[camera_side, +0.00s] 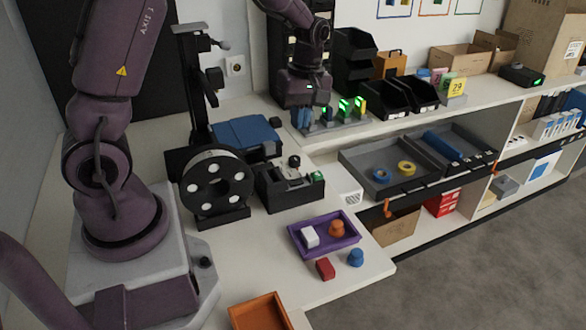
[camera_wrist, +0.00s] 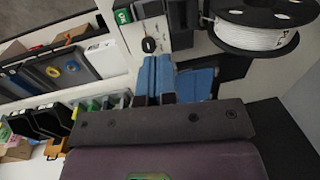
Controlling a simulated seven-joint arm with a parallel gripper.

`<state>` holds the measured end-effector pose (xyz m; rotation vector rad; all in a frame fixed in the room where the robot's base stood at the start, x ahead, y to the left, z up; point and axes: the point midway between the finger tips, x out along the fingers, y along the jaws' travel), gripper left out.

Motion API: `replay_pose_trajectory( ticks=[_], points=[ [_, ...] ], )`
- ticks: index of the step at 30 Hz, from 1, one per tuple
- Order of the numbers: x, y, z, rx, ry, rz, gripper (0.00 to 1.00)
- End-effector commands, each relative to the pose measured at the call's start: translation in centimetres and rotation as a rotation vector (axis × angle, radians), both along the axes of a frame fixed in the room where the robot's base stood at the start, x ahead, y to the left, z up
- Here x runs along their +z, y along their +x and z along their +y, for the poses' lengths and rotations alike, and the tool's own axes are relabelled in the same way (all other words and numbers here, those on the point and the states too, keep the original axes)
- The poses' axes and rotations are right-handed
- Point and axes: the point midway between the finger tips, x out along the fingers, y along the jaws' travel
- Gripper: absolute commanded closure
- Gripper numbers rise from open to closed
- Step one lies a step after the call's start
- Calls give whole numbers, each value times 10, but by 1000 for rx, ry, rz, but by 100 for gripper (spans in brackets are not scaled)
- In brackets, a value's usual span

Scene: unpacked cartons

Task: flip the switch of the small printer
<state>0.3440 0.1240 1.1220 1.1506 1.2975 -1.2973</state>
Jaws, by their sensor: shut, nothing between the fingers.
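The small printer stands on the left bench, with a dark upright frame (camera_side: 192,85) and a blue bed (camera_side: 245,132). The bed also shows behind my fingers in the wrist view (camera_wrist: 197,82). A black box (camera_side: 288,190) in front of the bed has a green part (camera_side: 318,177) at its right end; the green part also shows in the wrist view (camera_wrist: 123,16). A small dark knob (camera_wrist: 149,45) shows against a pale surface there. I cannot tell which part is the switch. My gripper (camera_side: 301,118) is shut and empty, right of the bed; its blue fingers lie together (camera_wrist: 153,78).
A large filament spool (camera_side: 215,184) stands left of the black box. Small lit devices (camera_side: 345,107) stand close right of my gripper. A purple tray (camera_side: 298,240) holds a white block and an orange piece. Black bins (camera_side: 352,50) stand behind. Grey trays (camera_side: 375,160) sit lower right.

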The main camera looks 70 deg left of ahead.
Motion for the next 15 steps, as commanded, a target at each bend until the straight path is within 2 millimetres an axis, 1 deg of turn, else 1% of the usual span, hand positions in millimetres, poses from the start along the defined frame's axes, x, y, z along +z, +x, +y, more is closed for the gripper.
replay_pose_trajectory(
  ticks=[5, 15],
  points=[
    [-25, -4, 0, 1, -2, 6, 100],
    [-97, -13, 0, 2, -2, 6, 100]
  ],
)
